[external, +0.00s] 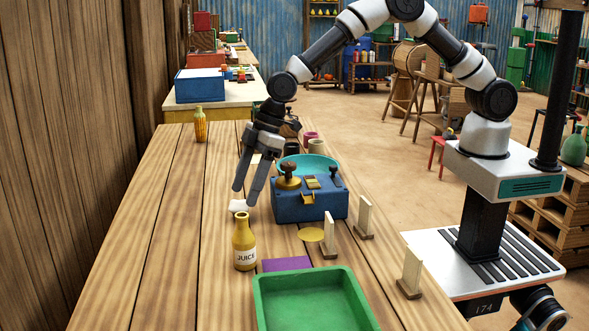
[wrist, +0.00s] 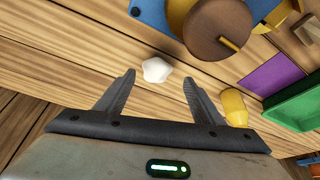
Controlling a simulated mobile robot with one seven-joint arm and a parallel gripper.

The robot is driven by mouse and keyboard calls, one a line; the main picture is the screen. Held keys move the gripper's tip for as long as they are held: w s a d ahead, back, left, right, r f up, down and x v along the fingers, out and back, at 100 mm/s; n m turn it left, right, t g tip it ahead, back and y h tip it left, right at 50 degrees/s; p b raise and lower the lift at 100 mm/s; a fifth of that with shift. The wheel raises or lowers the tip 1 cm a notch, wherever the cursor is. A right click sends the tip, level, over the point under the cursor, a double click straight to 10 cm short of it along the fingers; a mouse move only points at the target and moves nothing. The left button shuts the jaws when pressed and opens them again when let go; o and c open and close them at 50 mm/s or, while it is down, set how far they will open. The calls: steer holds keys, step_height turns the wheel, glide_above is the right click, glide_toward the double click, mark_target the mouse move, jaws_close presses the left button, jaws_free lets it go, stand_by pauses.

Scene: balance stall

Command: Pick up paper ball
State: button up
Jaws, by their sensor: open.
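The paper ball (external: 238,206) is a small white crumpled lump on the wooden table, left of the blue balance and behind the juice bottle. In the wrist view the paper ball (wrist: 157,70) lies just beyond the fingertips, roughly centred between them. My gripper (external: 243,198) points down with its fingers spread close to the ball. In the wrist view my gripper (wrist: 158,78) is open and nothing is between its fingers. I cannot tell the exact height of the fingertips above the table.
The blue balance (external: 310,206) with a teal pan stands right of the gripper. A yellow juice bottle (external: 244,252) stands in front, near a purple mat (external: 287,264) and a green tray (external: 262,318). Wooden stands line the right edge.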

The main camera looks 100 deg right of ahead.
mark_target(239, 201)
steer(key=x, duration=0.4)
steer(key=shift+w+f, duration=0.2)
steer(key=shift+w, duration=0.1)
steer(key=shift+d, duration=0.1)
steer(key=shift+c, duration=0.2)
steer(key=c, duration=1.1)
